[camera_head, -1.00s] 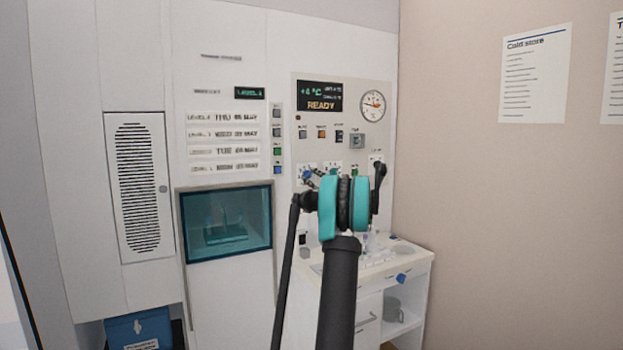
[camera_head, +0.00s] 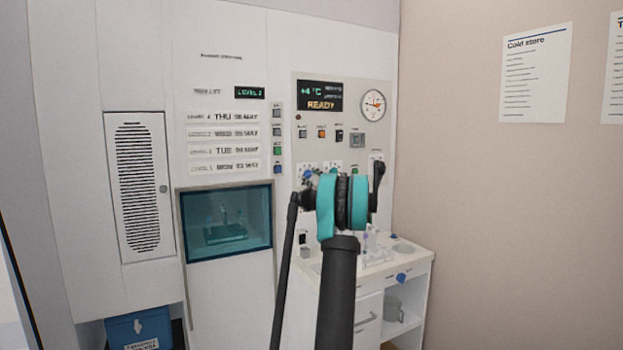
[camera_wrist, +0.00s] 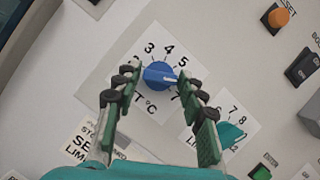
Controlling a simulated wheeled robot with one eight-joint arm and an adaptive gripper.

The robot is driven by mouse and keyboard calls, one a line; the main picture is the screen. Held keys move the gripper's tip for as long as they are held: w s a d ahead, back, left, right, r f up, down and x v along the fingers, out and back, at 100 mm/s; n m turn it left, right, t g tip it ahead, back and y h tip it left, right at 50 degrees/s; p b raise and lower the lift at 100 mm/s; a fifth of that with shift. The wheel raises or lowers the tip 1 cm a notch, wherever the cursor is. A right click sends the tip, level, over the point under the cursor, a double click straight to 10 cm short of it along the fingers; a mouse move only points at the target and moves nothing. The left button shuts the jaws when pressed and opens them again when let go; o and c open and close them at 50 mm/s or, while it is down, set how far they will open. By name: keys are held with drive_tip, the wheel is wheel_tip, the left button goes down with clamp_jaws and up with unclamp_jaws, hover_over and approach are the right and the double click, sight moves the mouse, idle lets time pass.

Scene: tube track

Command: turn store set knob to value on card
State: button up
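In the wrist view a blue knob (camera_wrist: 159,75) sits on a white dial plate marked "T °C". Digits 3, 4 and 5 show above it; others are partly covered by my fingers. Its pale ridge runs roughly left to right, tilted slightly down to the right. My gripper (camera_wrist: 160,76) has its green-padded fingers apart, one on each side of the knob; I cannot tell whether they touch it. In the head view my arm hides the gripper's fingertips. A "Cold store" sheet (camera_head: 535,75) hangs on the right wall, its small text unreadable.
A teal knob (camera_wrist: 231,134) with its own dial, an orange button (camera_wrist: 278,17) and a black switch (camera_wrist: 301,66) are close by on the panel. The display (camera_head: 320,96) reads "READY". A white bench (camera_head: 405,262) stands below the panel.

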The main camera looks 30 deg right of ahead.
drive_tip(key=shift+o, duration=1.1)
drive_tip(key=shift+s, duration=0.1)
drive_tip(key=v, duration=1.1)
drive_tip(key=shift+s, duration=0.4)
drive_tip(key=shift+f, duration=0.1)
